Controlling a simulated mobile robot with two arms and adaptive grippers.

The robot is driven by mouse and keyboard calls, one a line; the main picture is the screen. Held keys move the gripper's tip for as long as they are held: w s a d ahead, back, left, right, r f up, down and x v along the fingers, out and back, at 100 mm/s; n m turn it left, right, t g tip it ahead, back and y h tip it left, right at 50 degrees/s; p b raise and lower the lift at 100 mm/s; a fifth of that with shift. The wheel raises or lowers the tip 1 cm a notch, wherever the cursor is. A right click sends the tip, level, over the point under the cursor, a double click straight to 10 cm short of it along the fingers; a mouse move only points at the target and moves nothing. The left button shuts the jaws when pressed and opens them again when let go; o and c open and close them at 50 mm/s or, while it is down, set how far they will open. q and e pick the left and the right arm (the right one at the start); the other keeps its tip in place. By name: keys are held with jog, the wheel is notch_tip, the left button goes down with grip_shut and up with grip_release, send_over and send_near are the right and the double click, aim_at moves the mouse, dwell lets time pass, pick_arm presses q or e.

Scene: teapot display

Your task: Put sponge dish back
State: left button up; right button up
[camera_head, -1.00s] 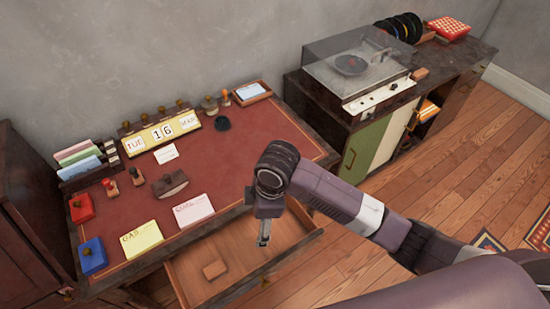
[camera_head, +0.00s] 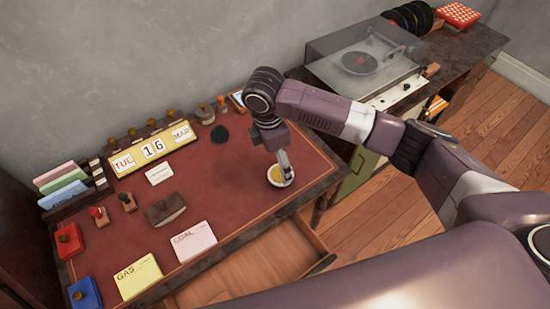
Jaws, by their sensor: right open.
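The sponge dish (camera_head: 275,182) is a small round white dish with a yellow sponge in it. It sits on the right part of the desk's red top, near its right edge. My right gripper (camera_head: 286,172) is open and points down at the dish, its fingertips overlapping the dish's right side in the picture. I cannot tell whether the fingers touch the dish. The far right part of the dish is partly hidden by the fingers. My left gripper is out of view.
The desk (camera_head: 215,190) holds a date calendar (camera_head: 153,148), a dark round object (camera_head: 219,134), cards, a brown blotter (camera_head: 165,209) and stamps. An open drawer (camera_head: 245,275) juts from its front, partly hidden. A record player (camera_head: 365,60) stands at the right.

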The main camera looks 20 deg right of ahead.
aim_at(280, 175)
jog(key=shift+w+d, duration=0.1)
jog(key=shift+w, duration=0.35)
jog(key=shift+f, duration=0.35)
jog(key=f, duration=0.2)
jog(key=f+p, duration=0.1)
jog(key=shift+s+d+f, duration=0.3)
jog(key=shift+d, duration=0.05)
jog(key=shift+w+d+f, duration=0.1)
jog(key=shift+f, duration=0.5)
jog(key=shift+w+d+f, duration=0.1)
jog(key=shift+f, duration=0.85)
jog(key=c, duration=1.3)
jog(key=shift+c, duration=1.2)
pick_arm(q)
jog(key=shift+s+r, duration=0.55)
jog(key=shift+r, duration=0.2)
